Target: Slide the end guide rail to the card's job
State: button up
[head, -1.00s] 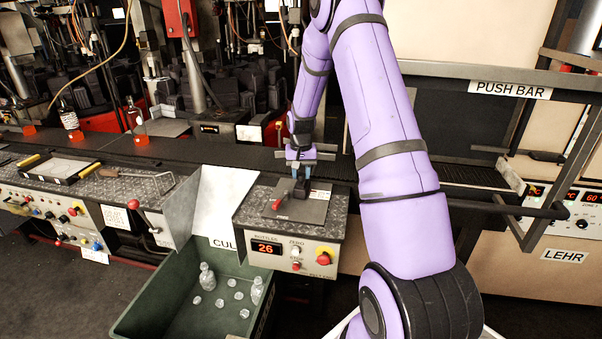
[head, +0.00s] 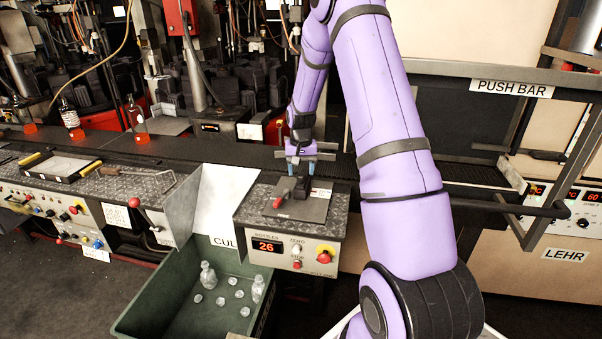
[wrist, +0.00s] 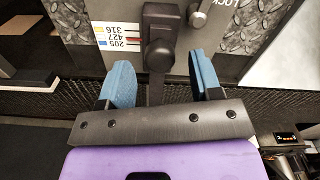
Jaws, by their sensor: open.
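My gripper (head: 304,160) is open above the back edge of a dark plate on the counter. In the wrist view its two blue fingertips (wrist: 162,82) stand apart, either side of a black stem. A black handle with a knob (wrist: 159,50) tops the stem; it also shows on the plate in the head view (head: 302,187). I cannot tell for sure whether this is the end guide rail's handle. A card (wrist: 119,40) left of the knob reads 316, 427 and 205 beside colour marks. A metal knob (wrist: 200,17) is near the word LOCK.
A red-handled lever (head: 283,199) lies on the plate. Below are a bottle counter reading 26 (head: 267,246) and a red stop button (head: 324,256). A green cullet bin (head: 150,306) stands front left. The dark conveyor (head: 235,158) runs behind; bottles (head: 71,121) stand far left.

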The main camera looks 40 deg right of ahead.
notch_tip(320, 180, up, 9)
jog(key=shift+r, duration=0.15)
jog(key=shift+r, duration=0.1)
dwell(0.6)
jog(key=s+a+r+n+t, duration=0.1)
jog(key=s+a+r+n, duration=0.1)
jog(key=s+a+r, duration=0.5)
jog(key=s+a+r+n+t, duration=0.1)
jog(key=s+a+r, duration=0.4)
jog(key=a+r, duration=0.4)
jog(key=s+a+r+n+t, duration=0.1)
jog(key=s+a, duration=0.3)
jog(key=s, duration=0.6)
jog(key=s+a+r+n+t, duration=0.2)
jog(key=s+a+r+n, duration=0.1)
jog(key=s, duration=0.7)
jog(key=shift+s+a+r, duration=0.2)
jog(key=shift+s+a, duration=0.15)
jog(key=shift+a, duration=0.4)
